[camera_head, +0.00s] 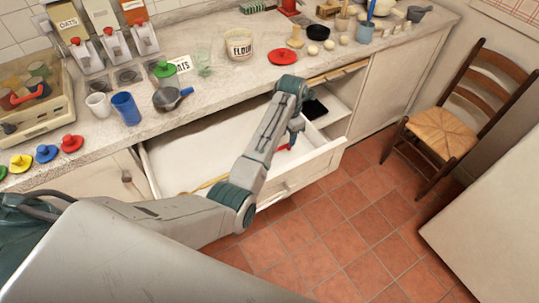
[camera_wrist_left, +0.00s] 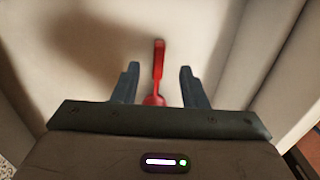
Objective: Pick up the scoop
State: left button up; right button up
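A red long-handled utensil, which looks like the scoop (camera_wrist_left: 158,62), lies on the pale drawer bottom in the left wrist view. Its wider end is partly hidden by my gripper body. In the head view only a bit of red (camera_head: 284,148) shows beside my arm, inside the open drawer (camera_head: 205,142). My left gripper (camera_wrist_left: 159,70) is open, with one finger on each side of the red utensil and apart from it. In the head view my left gripper (camera_head: 297,128) reaches down into the drawer. My right gripper is not in view.
A dark blue-grey cup with a handle (camera_head: 168,98), a blue cup (camera_head: 126,108) and a flour jar (camera_head: 239,45) stand on the counter. A wooden stick (camera_head: 205,184) lies near the drawer's front wall. A black item (camera_head: 314,109) lies at its right end. A chair (camera_head: 446,137) stands right.

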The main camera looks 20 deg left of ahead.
aim_at(287, 144)
pick_arm(q)
jog(key=shift+w+f+p, duration=0.15)
jog(key=shift+f+p, duration=0.5)
jog(key=shift+f, duration=2.2)
jog(key=shift+c, duration=0.2)
grip_shut()
